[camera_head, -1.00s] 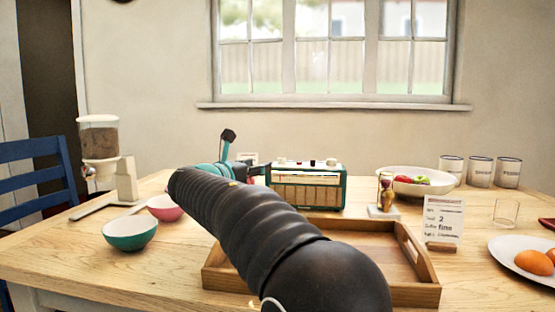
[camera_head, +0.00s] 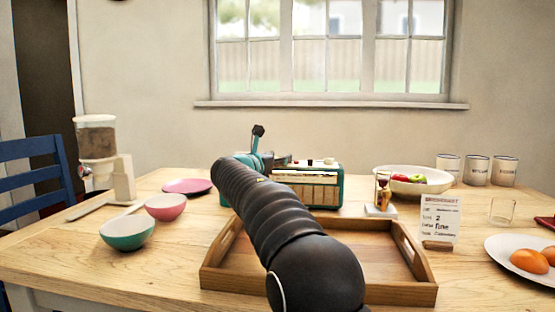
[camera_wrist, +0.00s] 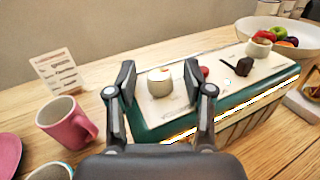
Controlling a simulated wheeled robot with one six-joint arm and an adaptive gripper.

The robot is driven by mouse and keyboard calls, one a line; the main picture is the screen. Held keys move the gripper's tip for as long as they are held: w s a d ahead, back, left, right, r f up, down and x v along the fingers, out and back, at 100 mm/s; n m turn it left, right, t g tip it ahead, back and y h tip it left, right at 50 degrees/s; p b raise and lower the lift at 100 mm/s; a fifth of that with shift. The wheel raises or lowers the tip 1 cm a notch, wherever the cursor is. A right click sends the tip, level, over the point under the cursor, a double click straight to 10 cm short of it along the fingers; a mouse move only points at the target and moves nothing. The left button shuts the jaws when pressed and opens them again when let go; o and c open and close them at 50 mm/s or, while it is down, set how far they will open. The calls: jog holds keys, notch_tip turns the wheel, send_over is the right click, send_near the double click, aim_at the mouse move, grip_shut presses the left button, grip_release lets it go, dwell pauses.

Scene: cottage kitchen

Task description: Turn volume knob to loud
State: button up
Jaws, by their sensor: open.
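The radio (camera_head: 310,190) is a teal box with a cream top, standing on the table behind the tray. In the wrist view its cream top (camera_wrist: 180,104) carries a round cream knob (camera_wrist: 159,84) at the near left end, a small red button (camera_wrist: 203,72), a black lever (camera_wrist: 240,67) and a second cream knob (camera_wrist: 260,47) at the far end. My gripper (camera_wrist: 158,77) is open, its two fingers on either side of the near cream knob in the picture. I cannot tell whether they touch it or how low they are. My arm hides the radio's left part in the head view.
A wooden tray (camera_head: 419,292) lies before the radio. A pink mug (camera_wrist: 64,122) and a card (camera_wrist: 57,70) stand left of it in the wrist view. An hourglass (camera_head: 383,188) and a fruit bowl (camera_head: 399,188) are right of the radio. Bowls (camera_head: 127,234) sit left.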

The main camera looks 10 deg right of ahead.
grip_shut()
jog(key=p, duration=0.2)
jog(key=shift+w+a+r+m+g+h+p, duration=0.1)
jog(key=shift+r+m+g+h+p, duration=0.2)
jog(key=shift+h, duration=0.1)
jog(key=m+g+h+p, duration=0.2)
jog(key=p, duration=0.3)
jog(key=shift+w+a+g+p, duration=0.1)
jog(key=shift+g+p, duration=0.5)
jog(key=shift+f+m+g+h, duration=0.3)
jog(key=shift+m+g+h, duration=0.5)
jog(key=shift+m+g, duration=0.2)
